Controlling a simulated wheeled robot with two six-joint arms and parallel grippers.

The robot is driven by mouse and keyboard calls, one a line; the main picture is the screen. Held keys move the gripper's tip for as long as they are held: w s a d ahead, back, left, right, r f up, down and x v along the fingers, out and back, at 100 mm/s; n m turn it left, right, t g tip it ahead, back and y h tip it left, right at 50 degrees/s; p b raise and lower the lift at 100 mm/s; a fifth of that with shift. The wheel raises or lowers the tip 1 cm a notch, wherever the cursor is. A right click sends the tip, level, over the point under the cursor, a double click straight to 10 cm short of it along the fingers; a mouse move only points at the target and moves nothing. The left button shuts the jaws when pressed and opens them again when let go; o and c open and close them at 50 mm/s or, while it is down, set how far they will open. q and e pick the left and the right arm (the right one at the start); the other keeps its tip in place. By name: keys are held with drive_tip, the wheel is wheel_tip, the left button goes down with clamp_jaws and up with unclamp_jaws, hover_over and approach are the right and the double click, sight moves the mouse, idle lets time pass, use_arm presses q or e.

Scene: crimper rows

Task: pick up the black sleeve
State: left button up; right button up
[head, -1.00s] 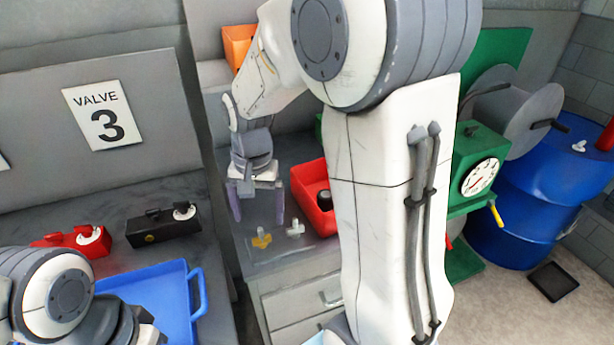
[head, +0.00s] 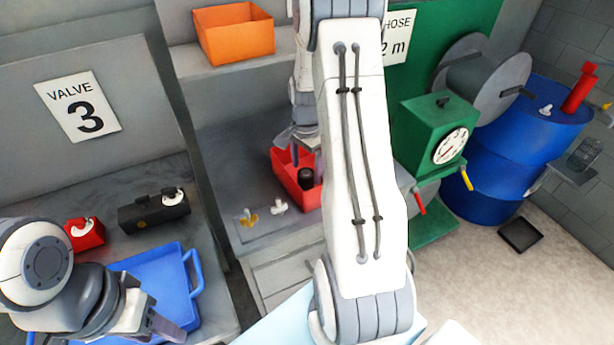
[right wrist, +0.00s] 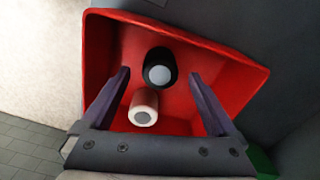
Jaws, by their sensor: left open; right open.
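The black sleeve (head: 305,180) stands in the red bin (head: 284,172) on the grey counter. In the right wrist view the black sleeve (right wrist: 158,58), with a pale end face, is in the red bin (right wrist: 215,52), just beyond and between the fingertips. My right gripper (right wrist: 158,82) is open and empty above the bin; in the head view it is partly hidden behind my own arm. My left gripper (head: 155,325) is at the lower left, by the blue tray (head: 165,275).
A brass fitting (head: 248,218) and a white fitting (head: 280,206) lie left of the bin. An orange bin (head: 235,35) sits on the shelf above. A green gauge box (head: 420,125) and a blue drum (head: 540,140) stand to the right.

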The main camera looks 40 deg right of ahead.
sight(306, 173)
drive_tip(key=shift+a+f+p, duration=0.1)
drive_tip(key=shift+f+p, duration=0.4)
drive_tip(key=shift+f, duration=1.4)
drive_tip(key=c, duration=1.5)
